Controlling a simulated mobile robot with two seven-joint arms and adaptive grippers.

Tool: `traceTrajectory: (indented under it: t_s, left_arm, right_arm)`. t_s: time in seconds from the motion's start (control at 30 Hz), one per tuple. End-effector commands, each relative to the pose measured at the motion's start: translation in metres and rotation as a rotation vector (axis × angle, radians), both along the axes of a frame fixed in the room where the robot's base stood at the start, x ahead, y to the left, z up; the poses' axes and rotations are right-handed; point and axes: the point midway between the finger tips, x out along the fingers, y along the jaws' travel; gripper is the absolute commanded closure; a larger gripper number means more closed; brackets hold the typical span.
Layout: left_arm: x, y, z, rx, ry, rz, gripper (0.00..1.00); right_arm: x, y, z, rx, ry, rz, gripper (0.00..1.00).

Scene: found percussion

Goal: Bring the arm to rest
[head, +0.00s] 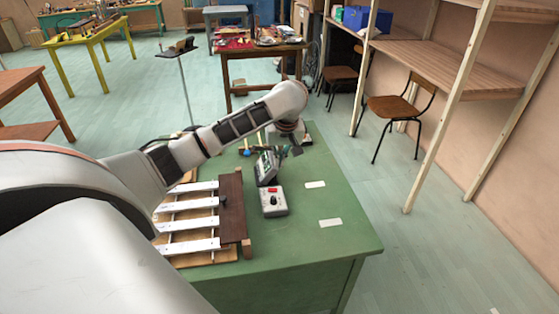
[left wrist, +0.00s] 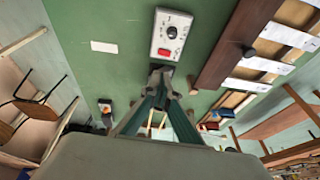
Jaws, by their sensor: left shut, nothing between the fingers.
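My left arm reaches in from the left over the green table (head: 335,265) in the head view. Its gripper (head: 266,172) points down, just behind a small white control box (head: 272,201) with a red button and a black knob. In the left wrist view the fingers of the left gripper (left wrist: 161,72) are together and empty, their tips close to the box (left wrist: 171,35). I cannot tell whether they touch it. My right gripper is in neither view.
Pale metal bars (head: 188,226) lie beside a dark wooden beam (head: 232,208) left of the box. Two white labels (head: 330,222) lie on the table's right. A chair (head: 398,105) and wooden shelving (head: 450,75) stand right. A small stand (head: 183,75) stands behind. Open floor lies right.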

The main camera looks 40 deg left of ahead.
Motion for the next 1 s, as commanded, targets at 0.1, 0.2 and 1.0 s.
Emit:
traceTrajectory:
  t_s: [0.1, 0.2, 1.0]
  left_arm:
    - [0.000, 0.000, 0.001, 0.001, 0.000, 0.000, 1.00]
    - [0.000, 0.000, 0.001, 0.001, 0.000, 0.000, 1.00]
    - [-0.050, -0.106, -0.102, 0.050, -0.024, -0.548, 1.00]
  right_arm:
    - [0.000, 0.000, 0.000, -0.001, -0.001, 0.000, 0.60]
    - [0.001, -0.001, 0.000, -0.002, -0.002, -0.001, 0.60]
    - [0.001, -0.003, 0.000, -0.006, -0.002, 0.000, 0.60]
